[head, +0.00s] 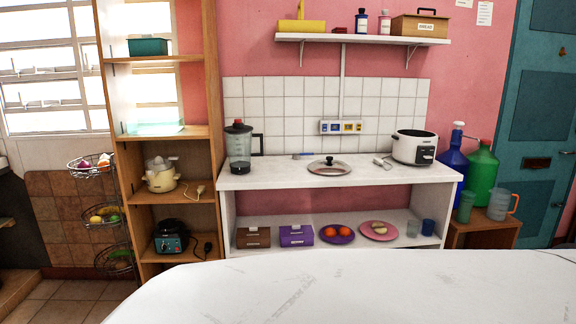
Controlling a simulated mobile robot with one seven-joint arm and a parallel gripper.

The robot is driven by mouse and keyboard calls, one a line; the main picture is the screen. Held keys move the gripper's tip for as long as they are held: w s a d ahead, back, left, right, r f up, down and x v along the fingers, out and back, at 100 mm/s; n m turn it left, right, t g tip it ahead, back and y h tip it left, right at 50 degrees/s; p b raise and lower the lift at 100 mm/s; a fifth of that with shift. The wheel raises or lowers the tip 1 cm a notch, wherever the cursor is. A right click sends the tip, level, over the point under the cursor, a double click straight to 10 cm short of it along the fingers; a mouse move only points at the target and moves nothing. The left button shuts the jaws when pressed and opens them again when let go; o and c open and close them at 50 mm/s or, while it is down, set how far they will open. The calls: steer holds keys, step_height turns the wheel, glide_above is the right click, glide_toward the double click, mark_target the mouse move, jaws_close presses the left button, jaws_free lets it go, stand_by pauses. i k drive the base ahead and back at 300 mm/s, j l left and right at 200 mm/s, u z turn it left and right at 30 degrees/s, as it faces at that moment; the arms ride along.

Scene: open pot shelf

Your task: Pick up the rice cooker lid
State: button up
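The rice cooker lid (329,168) is a round, low glass lid with a metal rim and a dark knob. It lies flat on the white counter (285,180), near the middle. The white rice cooker (414,148) stands on the same counter at its right end, apart from the lid. My gripper is not in view.
A blender (238,147) stands at the counter's left end. A cord lies beside the cooker. A wall shelf (362,39) hangs above. A white marble surface (380,290) fills the foreground. A wooden shelf unit (168,200) stands left; blue (453,160) and green (481,172) jugs stand right.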

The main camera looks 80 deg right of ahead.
mark_target(329, 167)
steer(key=z, duration=2.9)
steer(key=i+l, duration=0.35)
steer(key=i, duration=0.25)
steer(key=i+l+u, duration=0.15)
steer(key=i+l, duration=0.25)
steer(key=i, duration=0.25)
steer(key=i+l, duration=0.4)
steer(key=i, duration=0.2)
steer(key=i+l, duration=0.2)
steer(key=i, duration=0.3)
steer(key=i+l+u, duration=0.15)
steer(key=i, duration=0.35)
